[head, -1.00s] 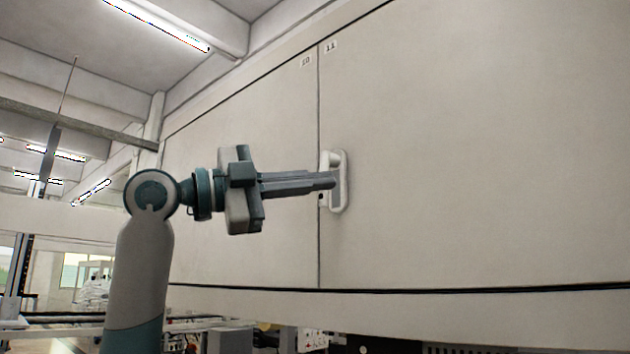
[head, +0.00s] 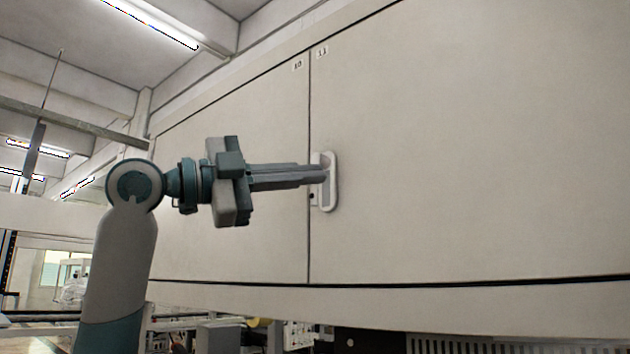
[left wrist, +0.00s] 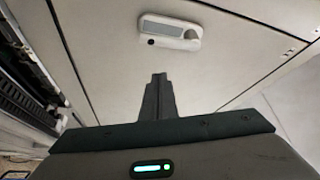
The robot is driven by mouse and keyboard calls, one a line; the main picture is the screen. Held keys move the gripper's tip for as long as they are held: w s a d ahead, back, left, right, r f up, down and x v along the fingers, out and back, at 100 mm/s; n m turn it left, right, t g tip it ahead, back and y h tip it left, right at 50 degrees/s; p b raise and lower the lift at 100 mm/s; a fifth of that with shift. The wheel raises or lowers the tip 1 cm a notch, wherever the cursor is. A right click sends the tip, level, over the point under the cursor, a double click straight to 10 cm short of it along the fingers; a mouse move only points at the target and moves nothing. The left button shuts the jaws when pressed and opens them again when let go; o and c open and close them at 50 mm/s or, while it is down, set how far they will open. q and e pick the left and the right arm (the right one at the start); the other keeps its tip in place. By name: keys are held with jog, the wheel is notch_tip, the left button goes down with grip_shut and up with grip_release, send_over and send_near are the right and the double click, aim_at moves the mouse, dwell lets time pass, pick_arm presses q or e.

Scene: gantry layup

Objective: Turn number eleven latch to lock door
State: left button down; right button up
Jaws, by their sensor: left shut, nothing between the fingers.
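The number eleven door (head: 450,150) is a large beige panel, flush with the number ten door (head: 230,180) to its left. Its white latch (head: 331,195) is a rounded upright plate at the door's left edge, by the seam. The latch also shows in the left wrist view (left wrist: 170,31), with a grey recess, a dark hole and a round knob end. My left gripper (head: 322,174) is shut and empty, its fingertips overlapping the latch in the head view. In the left wrist view the fingertips (left wrist: 159,76) appear short of the latch; contact cannot be told. My right gripper is out of view.
Number labels ten (head: 297,65) and eleven (head: 322,52) sit at the door tops. A dark gap runs along the doors' lower edge, above a beige rail (head: 400,305). Equipment stands below at the bottom. The door faces around the latch are clear.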

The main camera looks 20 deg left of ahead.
pick_arm(q)
jog(key=r+b+v, duration=0.1)
jog(key=b+v, duration=0.1)
jog(key=v, duration=0.5)
jog(key=shift+a, duration=0.15)
jog(key=shift+s+r, duration=0.1)
jog(key=shift+r, duration=0.1)
